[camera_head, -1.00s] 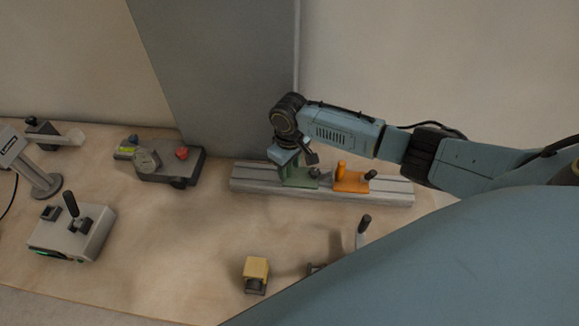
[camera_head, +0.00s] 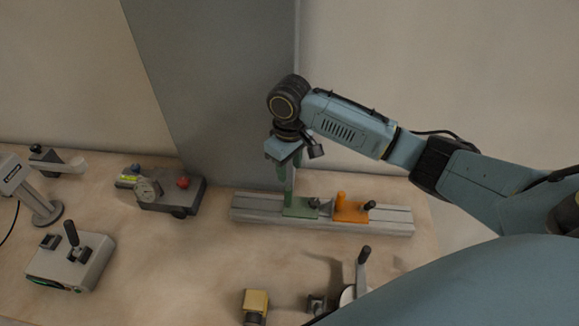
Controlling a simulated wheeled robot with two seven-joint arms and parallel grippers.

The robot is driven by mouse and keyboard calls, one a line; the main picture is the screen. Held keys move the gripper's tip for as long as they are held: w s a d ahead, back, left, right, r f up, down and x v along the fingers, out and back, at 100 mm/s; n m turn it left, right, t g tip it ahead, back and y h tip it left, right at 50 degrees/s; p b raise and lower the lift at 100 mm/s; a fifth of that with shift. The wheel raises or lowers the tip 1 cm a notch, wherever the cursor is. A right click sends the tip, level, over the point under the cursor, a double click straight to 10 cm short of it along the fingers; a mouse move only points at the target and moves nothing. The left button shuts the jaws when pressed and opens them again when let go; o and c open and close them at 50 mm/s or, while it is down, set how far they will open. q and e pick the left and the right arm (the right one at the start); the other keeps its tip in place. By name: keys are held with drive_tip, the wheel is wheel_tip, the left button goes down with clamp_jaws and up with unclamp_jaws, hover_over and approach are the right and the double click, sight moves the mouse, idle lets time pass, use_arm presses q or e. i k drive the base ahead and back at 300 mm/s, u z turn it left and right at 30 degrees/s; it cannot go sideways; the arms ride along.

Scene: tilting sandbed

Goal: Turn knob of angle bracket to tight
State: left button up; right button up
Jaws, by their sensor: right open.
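A green angle bracket (camera_head: 298,208) sits on the grey slotted rail (camera_head: 258,207), with a tall narrow upright at its left. A dark knob (camera_head: 314,202) is on the bracket's base, right of the upright. My right gripper (camera_head: 281,160) hangs from the wrist just above the top of the upright, up and left of the knob. It is open; its fingertips are small and partly hidden, and I cannot tell whether they touch the upright. I cannot read how tight the knob is. My left gripper is out of view.
An orange bracket (camera_head: 350,209) with a dark knob (camera_head: 370,205) stands right of the green one. A grey gauge block (camera_head: 178,197), a lever box (camera_head: 72,262) and a yellow block (camera_head: 256,301) are around.

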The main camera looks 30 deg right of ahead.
sight(314, 203)
drive_tip(key=k, duration=2)
